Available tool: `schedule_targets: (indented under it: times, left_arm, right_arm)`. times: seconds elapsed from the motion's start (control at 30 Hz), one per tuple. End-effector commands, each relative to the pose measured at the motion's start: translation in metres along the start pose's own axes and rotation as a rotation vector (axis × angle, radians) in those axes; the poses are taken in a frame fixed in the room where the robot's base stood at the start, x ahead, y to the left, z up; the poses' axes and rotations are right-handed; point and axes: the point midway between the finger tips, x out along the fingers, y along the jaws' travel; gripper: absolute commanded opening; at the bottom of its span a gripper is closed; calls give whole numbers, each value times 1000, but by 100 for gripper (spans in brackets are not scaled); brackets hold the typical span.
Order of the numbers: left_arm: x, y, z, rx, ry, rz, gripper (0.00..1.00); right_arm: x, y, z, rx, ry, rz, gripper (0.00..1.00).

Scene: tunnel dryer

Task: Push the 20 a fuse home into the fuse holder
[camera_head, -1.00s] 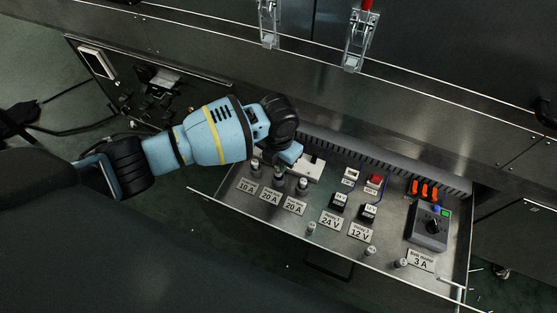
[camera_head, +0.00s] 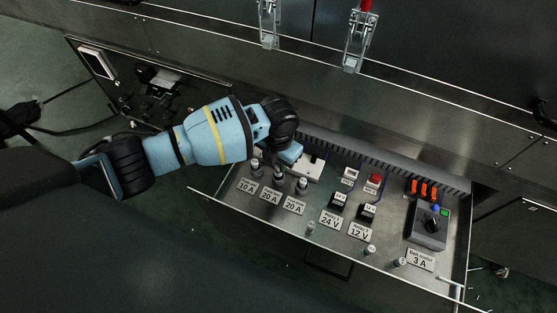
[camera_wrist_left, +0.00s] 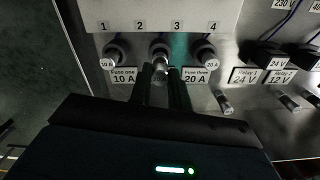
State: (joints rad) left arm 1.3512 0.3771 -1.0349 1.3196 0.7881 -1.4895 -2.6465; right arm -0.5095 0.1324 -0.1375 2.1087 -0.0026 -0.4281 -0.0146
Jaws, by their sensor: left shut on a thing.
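Three dark round fuse holders stand in a row on the metal panel. The middle fuse holder (camera_wrist_left: 159,48) lies straight ahead of my left gripper (camera_wrist_left: 161,74) in the left wrist view; it also shows in the head view (camera_head: 278,171). My left gripper's two dark fingers are shut on the 20 A fuse (camera_wrist_left: 160,64), a small pale end at the middle holder's mouth. How deep the fuse sits is hidden by the fingers. In the head view the left gripper (camera_head: 284,163) reaches down over this row. My right gripper is not in view.
The outer holders (camera_wrist_left: 115,52) (camera_wrist_left: 206,53) flank the middle one closely. A white block (camera_head: 308,167) numbered 1 to 4 stands behind them. Small metal cylinders (camera_head: 311,228) are near the front edge.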

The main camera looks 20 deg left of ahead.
Motion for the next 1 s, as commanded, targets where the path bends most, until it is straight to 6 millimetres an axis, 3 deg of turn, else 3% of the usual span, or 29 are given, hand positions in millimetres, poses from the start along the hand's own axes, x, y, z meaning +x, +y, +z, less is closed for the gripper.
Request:
schedule_targets:
  times: [1.0]
  left_arm:
    - [20,0,0,0,0,0,0]
  right_arm:
    - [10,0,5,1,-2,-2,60]
